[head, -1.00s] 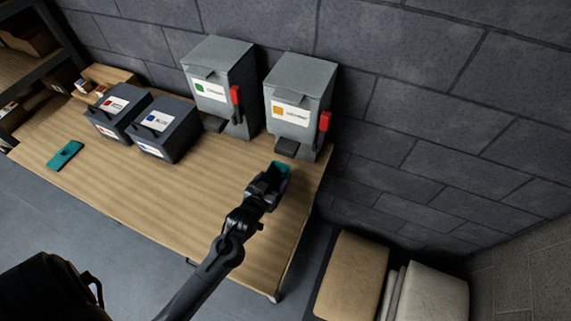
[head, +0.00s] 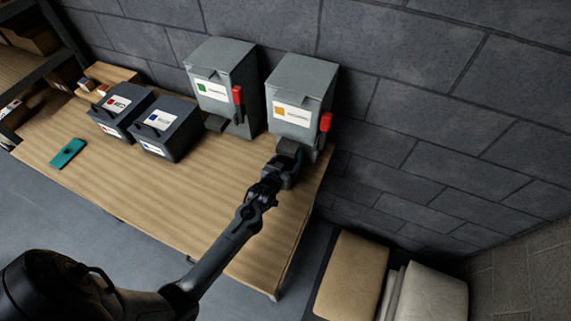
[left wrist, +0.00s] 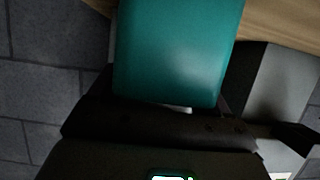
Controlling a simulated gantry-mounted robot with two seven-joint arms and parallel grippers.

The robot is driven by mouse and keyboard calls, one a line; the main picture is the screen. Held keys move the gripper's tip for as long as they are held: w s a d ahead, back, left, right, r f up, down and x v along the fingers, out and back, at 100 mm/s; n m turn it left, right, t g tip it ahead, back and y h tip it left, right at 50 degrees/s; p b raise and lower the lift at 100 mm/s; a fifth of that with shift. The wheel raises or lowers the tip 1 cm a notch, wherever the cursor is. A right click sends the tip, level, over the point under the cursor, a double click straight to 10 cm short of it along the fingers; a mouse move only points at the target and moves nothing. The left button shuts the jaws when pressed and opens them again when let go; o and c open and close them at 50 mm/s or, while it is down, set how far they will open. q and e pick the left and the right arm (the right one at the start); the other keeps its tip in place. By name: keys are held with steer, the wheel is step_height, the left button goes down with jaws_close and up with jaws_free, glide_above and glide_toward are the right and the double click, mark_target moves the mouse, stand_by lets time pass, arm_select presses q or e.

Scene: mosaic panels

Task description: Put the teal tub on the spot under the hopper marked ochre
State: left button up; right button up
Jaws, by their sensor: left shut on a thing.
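The teal tub fills the top middle of the left wrist view (left wrist: 178,50). My left gripper (head: 289,163) is shut on it, just in front of the ochre-marked hopper's base. In the head view the gripper hides nearly all of the tub. The grey hopper (head: 302,85) with the ochre square on its label (head: 294,114) stands at the right end of the table against the wall. The spot under it is largely hidden by the gripper, so I cannot tell whether the tub rests on it. My right gripper is not in view.
A second grey hopper (head: 222,75), marked green, stands to the left; both have red levers. Two dark bins (head: 168,130) (head: 120,108) stand further left. A flat teal item (head: 68,153) lies on the wooden table (head: 185,205). The table's front middle is clear.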

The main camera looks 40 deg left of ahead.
arm_select(q)
steer(key=shift+f, duration=0.1)
steer(key=shift+f, duration=0.1)
steer(key=o, duration=1.4)
steer(key=shift+o, duration=0.2)
